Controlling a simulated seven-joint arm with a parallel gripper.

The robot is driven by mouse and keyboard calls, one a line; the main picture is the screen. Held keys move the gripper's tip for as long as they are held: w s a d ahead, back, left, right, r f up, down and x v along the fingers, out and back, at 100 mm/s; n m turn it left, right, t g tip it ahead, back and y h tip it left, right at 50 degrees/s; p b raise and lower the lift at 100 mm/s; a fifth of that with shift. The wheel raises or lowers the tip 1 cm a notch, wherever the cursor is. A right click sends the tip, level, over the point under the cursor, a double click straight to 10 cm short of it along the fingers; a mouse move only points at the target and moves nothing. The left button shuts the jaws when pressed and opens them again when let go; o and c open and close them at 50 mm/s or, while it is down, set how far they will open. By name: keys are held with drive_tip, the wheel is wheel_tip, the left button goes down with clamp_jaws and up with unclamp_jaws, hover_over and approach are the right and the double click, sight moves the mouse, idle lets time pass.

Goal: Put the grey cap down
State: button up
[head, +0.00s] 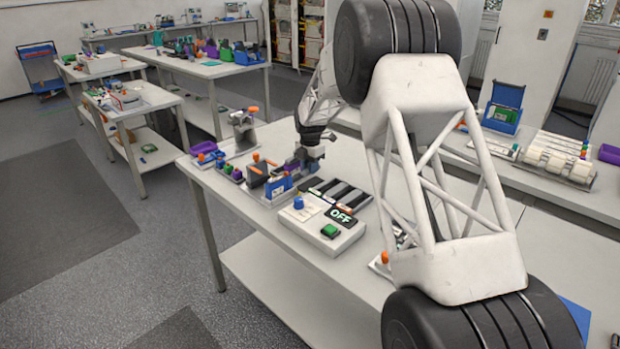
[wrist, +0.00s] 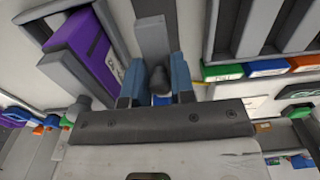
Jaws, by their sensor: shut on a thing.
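My gripper (wrist: 156,68) shows in the wrist view with two blue fingers shut on a small dark grey piece, which I take to be the grey cap (wrist: 158,80). A lighter grey upright block (wrist: 152,38) stands just past the fingertips. I cannot tell whether the cap touches it. In the head view my gripper (head: 312,152) is low over the far part of the near bench, by a purple block. The cap cannot be made out there.
A purple block (wrist: 86,48) in a grey holder is close on the left in the wrist view. A slotted dark tray (head: 340,192) and a box with an OFF display (head: 342,215) stand on the bench (head: 375,165). A blue holder (head: 278,187) is nearby.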

sight(310, 183)
drive_tip(key=shift+f, duration=2.25)
drive_tip(key=shift+f, duration=0.15)
drive_tip(key=o, duration=0.9)
wheel_tip(310, 183, up, 12)
drive_tip(key=shift+r, duration=0.15)
